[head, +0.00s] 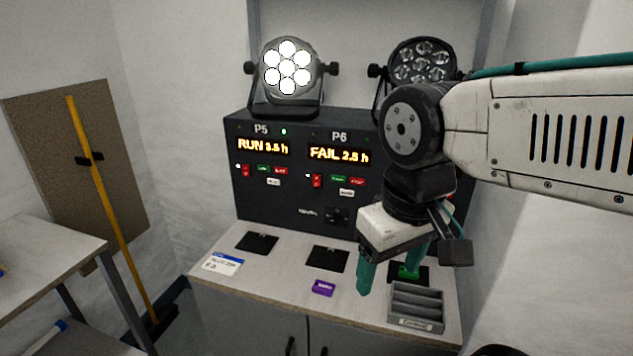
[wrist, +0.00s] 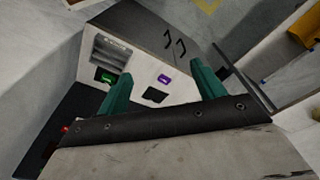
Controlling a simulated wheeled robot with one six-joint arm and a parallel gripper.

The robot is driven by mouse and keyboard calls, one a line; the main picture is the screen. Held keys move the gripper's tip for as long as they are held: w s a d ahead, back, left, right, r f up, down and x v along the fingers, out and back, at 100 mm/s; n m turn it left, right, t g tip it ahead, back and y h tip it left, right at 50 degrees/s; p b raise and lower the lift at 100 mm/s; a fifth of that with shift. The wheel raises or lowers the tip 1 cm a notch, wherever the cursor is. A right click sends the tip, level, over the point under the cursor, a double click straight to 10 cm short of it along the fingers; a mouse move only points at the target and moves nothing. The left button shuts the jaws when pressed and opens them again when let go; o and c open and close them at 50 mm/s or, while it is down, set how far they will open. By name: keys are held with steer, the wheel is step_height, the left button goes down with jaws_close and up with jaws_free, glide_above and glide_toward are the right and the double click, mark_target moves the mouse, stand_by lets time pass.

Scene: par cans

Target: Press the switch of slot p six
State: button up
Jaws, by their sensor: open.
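The black panel (head: 290,212) stands at the back of the bench. Its P6 slot has a lit display (head: 339,154) reading FAIL 2.5 h. Below that display's left end is a small red rocker switch (head: 316,180), with green and red buttons to its right. The rocker's position is too small to tell. My gripper (head: 387,280) is open and empty, with teal fingers pointing down over the bench, in front of and to the right of the P6 switch, apart from the panel. In the wrist view the gripper (wrist: 160,88) also shows open; the P6 switch cannot be made out there.
P5 (head: 263,146) reads RUN, with its lamp (head: 287,68) lit; the lamp above P6 (head: 418,62) is dark. A purple block (head: 323,287), a green item (head: 408,271), a grey tray (head: 415,308) and a card (head: 222,264) lie on the bench (head: 285,268). My arm hides the panel's right side.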

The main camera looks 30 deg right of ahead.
steer(key=shift+c, duration=0.3)
steer(key=shift+w+a+f, duration=0.1)
steer(key=shift+f, duration=0.1)
steer(key=c, duration=1)
steer(key=shift+w+a+f+g, duration=0.1)
steer(key=shift+w+f+g, duration=0.15)
steer(key=shift+g, duration=0.15)
jaws_close()
steer(key=w+d+n+t+h, duration=0.2)
steer(key=w+n+t+h, duration=0.2)
steer(key=w+n, duration=2.3)
steer(key=shift+w+d+t+h, duration=0.25)
steer(key=shift+w+h, duration=0.35)
steer(key=shift+w, duration=2.65)
